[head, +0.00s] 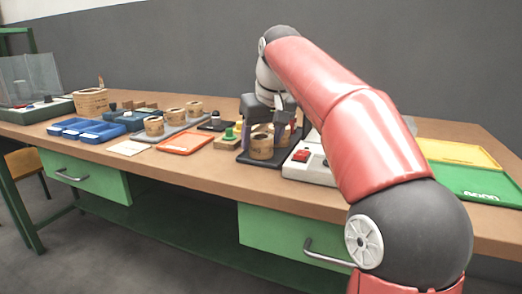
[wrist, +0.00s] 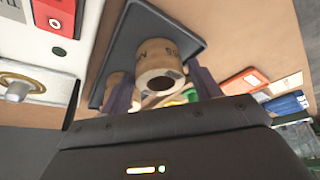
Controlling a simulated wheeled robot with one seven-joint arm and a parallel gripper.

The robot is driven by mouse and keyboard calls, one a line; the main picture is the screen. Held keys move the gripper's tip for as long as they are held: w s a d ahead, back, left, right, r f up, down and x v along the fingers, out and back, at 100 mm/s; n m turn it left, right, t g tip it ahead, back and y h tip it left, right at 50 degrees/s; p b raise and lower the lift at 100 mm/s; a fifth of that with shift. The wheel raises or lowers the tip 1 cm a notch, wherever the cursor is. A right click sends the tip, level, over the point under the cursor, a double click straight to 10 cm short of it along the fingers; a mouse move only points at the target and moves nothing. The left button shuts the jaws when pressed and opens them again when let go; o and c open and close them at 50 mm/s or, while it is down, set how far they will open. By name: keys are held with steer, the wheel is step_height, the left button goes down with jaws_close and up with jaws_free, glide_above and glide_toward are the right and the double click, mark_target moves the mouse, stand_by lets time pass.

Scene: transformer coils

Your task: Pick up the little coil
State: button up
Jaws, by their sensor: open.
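Two tan coils stand on a dark tray (head: 246,157). The front coil (head: 261,148) is a short ring with a dark hole. In the wrist view this coil (wrist: 157,60) has dark lettering and lies ahead of my gripper (wrist: 161,90), between the lines of its two purple-grey fingers. A second coil (wrist: 114,84) is partly hidden behind the left finger. In the head view my gripper (head: 263,132) points down over the tray, with its fingers apart and nothing held. I cannot tell which coil the task calls little, or whether a finger touches one.
A white box with a red switch (head: 301,156) stands close to the tray's right. A green-topped part (head: 229,134) and an orange tray (head: 186,143) lie to the left. Yellow and green trays (head: 475,182) are at the right.

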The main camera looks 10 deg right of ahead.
steer(key=shift+x, duration=0.9)
steer(key=c, duration=0.8)
steer(key=shift+r, duration=0.15)
